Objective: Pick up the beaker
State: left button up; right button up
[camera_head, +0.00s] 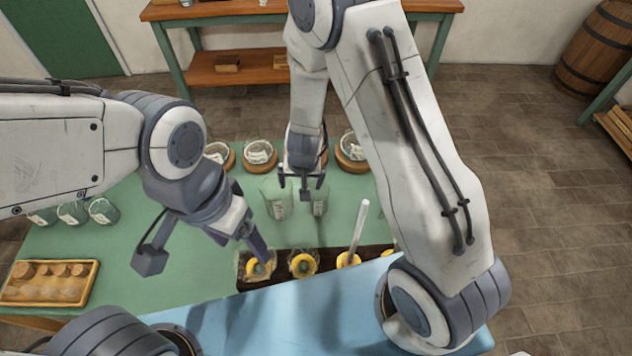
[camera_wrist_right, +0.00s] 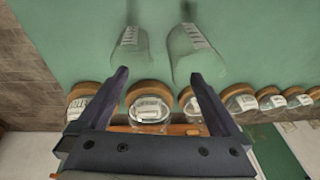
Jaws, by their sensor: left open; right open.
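Two clear glass beakers with white markings stand side by side on the green table (camera_head: 130,265), the left beaker (camera_head: 277,206) and the right beaker (camera_head: 321,206). In the right wrist view they are one beaker (camera_wrist_right: 129,52) and another beaker (camera_wrist_right: 197,55). My right gripper (camera_head: 303,188) is open and empty, pointing down over the beakers. In the wrist view its fingers (camera_wrist_right: 160,74) show below the two beakers, and I cannot tell whether they touch glass. My left gripper (camera_head: 260,248) is open, above the table near a dark rack, its fingers partly overlapping.
The dark rack (camera_head: 282,279) holds glassware with yellow rings, and a white rod (camera_head: 358,228) stands up there. Jars on round wooden bases line the far edge, such as one jar (camera_head: 258,153). Small jars (camera_head: 103,210) and a wooden tray (camera_head: 92,286) stand at left.

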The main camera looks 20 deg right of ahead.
jog(key=d+f+m+h+p, duration=0.1)
jog(key=d+f+m, duration=0.15)
jog(key=d, duration=0.25)
send_near(318, 195)
jog(key=shift+s+f+n, duration=0.4)
jog(key=shift+f+n, duration=0.05)
jog(key=shift+f, duration=0.3)
jog(key=p+x, duration=0.1)
jog(key=x, duration=0.3)
jog(key=shift+a+f+p, duration=0.15)
jog(key=shift+f+p, duration=0.05)
jog(key=shift+p, duration=0.1)
jog(key=shift+w+f, duration=0.1)
jog(key=shift+f, duration=0.25)
pick_arm(q)
notch_tip(318, 195, up, 4)
jog(key=shift+f, duration=0.1)
pick_arm(e)
jog(key=c, duration=1.2)
jog(key=shift+o, duration=0.2)
